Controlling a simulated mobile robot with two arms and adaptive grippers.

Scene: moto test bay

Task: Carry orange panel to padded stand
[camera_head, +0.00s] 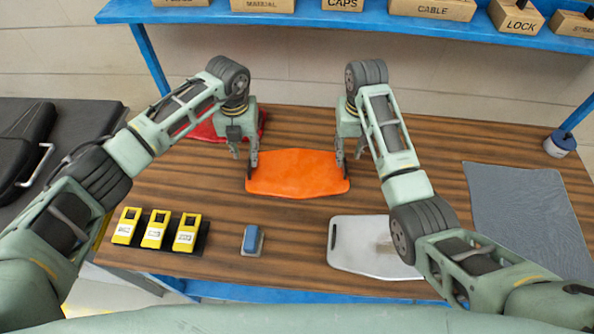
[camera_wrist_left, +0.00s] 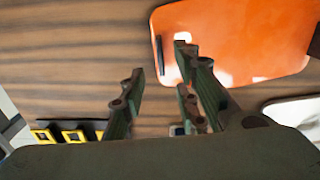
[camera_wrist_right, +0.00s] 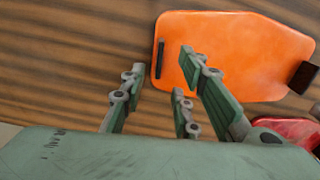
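The orange panel (camera_head: 297,175) lies flat on the wooden table, with a dark slot near each short end. It also shows in the left wrist view (camera_wrist_left: 235,40) and the right wrist view (camera_wrist_right: 230,50). My left gripper (camera_head: 243,156) is open and empty at the panel's left end, one finger over the panel and one outside its edge. My right gripper (camera_head: 349,156) is open and empty at the right end in the same way. In each wrist view a slot shows between the fingers; contact cannot be told.
A red panel (camera_head: 210,127) lies behind my left gripper. A pale grey panel (camera_head: 365,250) lies partly under my right arm. A grey mat (camera_head: 530,205) covers the right side. Yellow devices (camera_head: 154,229) and a blue item (camera_head: 252,239) stand in front.

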